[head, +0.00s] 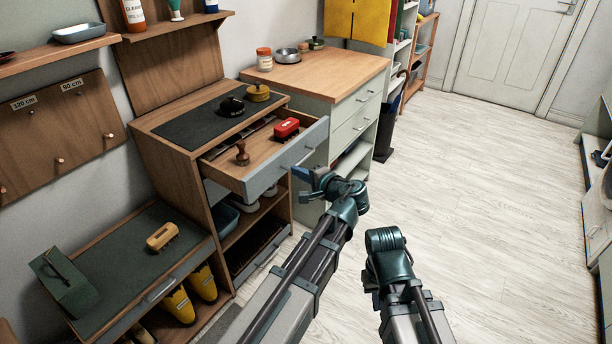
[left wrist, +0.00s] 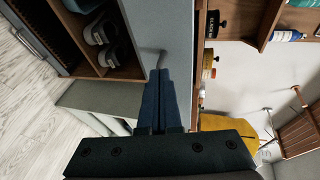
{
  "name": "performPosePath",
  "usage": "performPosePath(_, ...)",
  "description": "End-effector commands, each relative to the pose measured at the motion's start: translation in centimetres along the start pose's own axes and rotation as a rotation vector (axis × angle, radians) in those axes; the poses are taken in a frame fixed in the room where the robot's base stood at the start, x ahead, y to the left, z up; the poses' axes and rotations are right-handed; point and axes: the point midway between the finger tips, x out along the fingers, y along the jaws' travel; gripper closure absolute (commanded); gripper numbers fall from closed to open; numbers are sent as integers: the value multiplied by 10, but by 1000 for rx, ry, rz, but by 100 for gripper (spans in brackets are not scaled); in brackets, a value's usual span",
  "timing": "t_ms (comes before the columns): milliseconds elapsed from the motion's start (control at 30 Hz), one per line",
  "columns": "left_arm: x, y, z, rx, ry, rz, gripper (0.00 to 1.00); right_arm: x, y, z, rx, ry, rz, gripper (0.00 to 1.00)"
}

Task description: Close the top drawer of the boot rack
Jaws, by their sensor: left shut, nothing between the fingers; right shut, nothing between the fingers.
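The boot rack (head: 170,127) is a wooden unit with a dark top mat, at the left-middle of the head view. Its top drawer (head: 262,184) is pulled out, with a grey front and a bar handle. A red brush (head: 286,128) and a brown knobbed tool (head: 242,154) are in the drawer. My left gripper (head: 298,173) is shut and empty, just in front of the drawer front; contact cannot be told. In the left wrist view its blue fingers (left wrist: 160,75) point at the grey front (left wrist: 170,25) near the handle (left wrist: 152,55). My right arm shows at bottom centre, its gripper hidden.
A wood-topped cabinet (head: 335,75) stands just behind the drawer. Shoes (left wrist: 100,28) sit on a shelf below the drawer. The floor to the right is clear.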

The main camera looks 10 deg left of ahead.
Motion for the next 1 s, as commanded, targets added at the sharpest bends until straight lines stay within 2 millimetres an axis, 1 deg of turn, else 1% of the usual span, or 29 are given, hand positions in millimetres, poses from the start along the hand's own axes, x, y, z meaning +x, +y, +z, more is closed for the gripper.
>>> performPosePath(33,12,-3,5,-2,-5,0,100,0,0,0,0,0,0,100)
performPosePath(300,78,-22,26,-1,-6,-1,100,0,0,0,0,0,0,100)
performPosePath(500,122,-34,40,-1,-4,0,100,0,0,0,0,0,0,100)
performPosePath(600,140,-39,46,-1,-3,0,100,0,0,0,0,0,0,100)
performPosePath(800,166,-46,54,0,-2,0,100,0,0,0,0,0,0,100)
performPosePath(1000,178,-50,59,0,0,0,100,0,0,0,0,0,0,100)
